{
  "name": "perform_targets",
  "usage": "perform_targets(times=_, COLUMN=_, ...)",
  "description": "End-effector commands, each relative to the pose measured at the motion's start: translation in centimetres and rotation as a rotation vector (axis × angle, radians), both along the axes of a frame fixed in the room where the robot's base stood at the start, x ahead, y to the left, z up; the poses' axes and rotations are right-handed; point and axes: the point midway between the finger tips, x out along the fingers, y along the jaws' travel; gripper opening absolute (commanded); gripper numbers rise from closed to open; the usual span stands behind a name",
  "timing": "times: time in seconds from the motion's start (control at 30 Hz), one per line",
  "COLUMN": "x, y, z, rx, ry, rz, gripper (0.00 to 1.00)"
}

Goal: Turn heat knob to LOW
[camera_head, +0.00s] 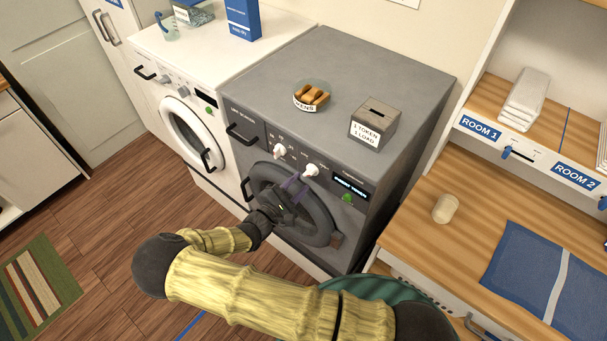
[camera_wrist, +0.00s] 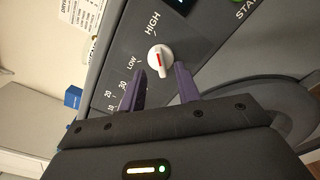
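The heat knob (camera_head: 311,170) is the right one of two white knobs on the grey dryer's (camera_head: 338,75) front panel. In the wrist view the heat knob (camera_wrist: 160,56) has a red mark and sits between the printed words LOW (camera_wrist: 132,63) and HIGH (camera_wrist: 152,21). My gripper (camera_head: 294,184) is just below the knob in the head view. In the wrist view my gripper's purple fingers (camera_wrist: 160,72) are open, with the knob at the gap between their tips. Contact is unclear.
The left knob (camera_head: 279,150), with time numbers, is close by. A dark handle (camera_head: 242,133) and the round door (camera_head: 318,222) stick out of the front. A token box (camera_head: 375,123) and token dish (camera_head: 312,95) stand on top. A wooden counter (camera_head: 415,222) is at right.

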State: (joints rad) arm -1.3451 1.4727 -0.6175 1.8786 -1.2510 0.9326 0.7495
Motion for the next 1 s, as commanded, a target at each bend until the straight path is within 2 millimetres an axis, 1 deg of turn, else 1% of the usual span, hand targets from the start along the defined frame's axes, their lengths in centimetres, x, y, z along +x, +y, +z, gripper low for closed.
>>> perform_targets(times=0.03, x=0.7, y=-0.6, z=0.3, rx=-0.003, ry=0.0, rz=-0.002, gripper=0.33)
perform_targets(times=0.1, x=1.4, y=-1.2, z=0.3, rx=-0.001, ry=-0.001, rz=-0.001, gripper=0.33)
perform_targets(times=0.2, x=2.1, y=-1.7, z=0.1, rx=-0.002, ry=0.001, rz=0.0, gripper=0.33)
perform_targets(times=0.3, x=2.4, y=-1.9, z=0.0, rx=0.0, ry=0.0, rz=0.0, gripper=0.33)
perform_targets(times=0.53, x=2.5, y=-1.9, z=0.0, rx=0.0, ry=0.0, rz=0.0, gripper=0.33)
perform_targets(times=0.57, x=2.5, y=-1.9, z=0.0, rx=0.0, ry=0.0, rz=0.0, gripper=0.29)
perform_targets(times=0.7, x=2.4, y=-1.9, z=0.0, rx=0.0, ry=0.0, rz=0.001, gripper=0.01)
perform_targets(times=0.73, x=2.4, y=-1.9, z=0.0, rx=0.0, ry=0.0, rz=0.001, gripper=0.0)
perform_targets(times=1.0, x=2.4, y=-1.9, z=0.0, rx=-0.006, ry=0.005, rz=0.001, gripper=0.0)
